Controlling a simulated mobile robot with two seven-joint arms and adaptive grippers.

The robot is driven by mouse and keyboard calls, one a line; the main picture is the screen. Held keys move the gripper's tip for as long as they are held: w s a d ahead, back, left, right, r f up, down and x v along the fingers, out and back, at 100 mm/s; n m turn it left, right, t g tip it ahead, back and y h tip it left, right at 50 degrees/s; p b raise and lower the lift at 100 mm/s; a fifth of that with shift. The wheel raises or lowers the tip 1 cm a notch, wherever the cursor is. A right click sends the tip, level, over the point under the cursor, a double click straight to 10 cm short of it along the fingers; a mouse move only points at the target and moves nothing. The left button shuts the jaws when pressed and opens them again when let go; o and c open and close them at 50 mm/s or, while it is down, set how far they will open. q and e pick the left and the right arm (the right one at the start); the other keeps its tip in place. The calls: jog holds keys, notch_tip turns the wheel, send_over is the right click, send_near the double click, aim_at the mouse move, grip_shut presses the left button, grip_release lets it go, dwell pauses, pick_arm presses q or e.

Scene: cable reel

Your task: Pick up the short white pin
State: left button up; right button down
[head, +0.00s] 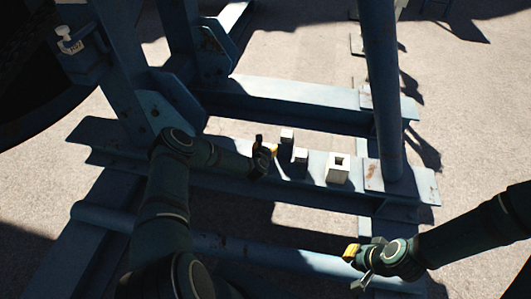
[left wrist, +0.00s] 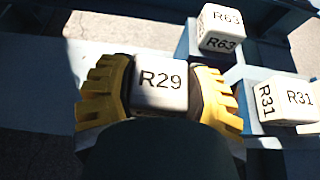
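My left gripper (head: 267,154) is over the near blue beam, at the left end of a small group of white pieces. In the left wrist view, a white square-headed piece marked R29 (left wrist: 160,82) is between its yellow-padded fingers, which appear to press on both sides. Its lower part is hidden. Pieces marked R63 (left wrist: 221,30) and R31 (left wrist: 290,99) stand close by on the right. The head view shows two of the white-topped pieces, a farther one (head: 287,135) and a nearer one (head: 300,155). My right gripper (head: 357,267) appears open and empty at the lower right.
A white block with a square hole (head: 338,172) sits on the beam farther right. A blue upright post (head: 382,90) rises beyond it. Blue frame legs (head: 128,70) and a dark reel (head: 30,80) fill the left. A white-topped piece (head: 68,42) is on the frame.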

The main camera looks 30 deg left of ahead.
pick_arm(q)
notch_tip(320, 180, up, 10)
jog(key=shift+r+p, duration=0.1)
jog(key=shift+p, duration=1.15)
jog(key=shift+r, duration=0.1)
jog(key=shift+r+p, duration=0.35)
jog(key=shift+r, duration=0.25)
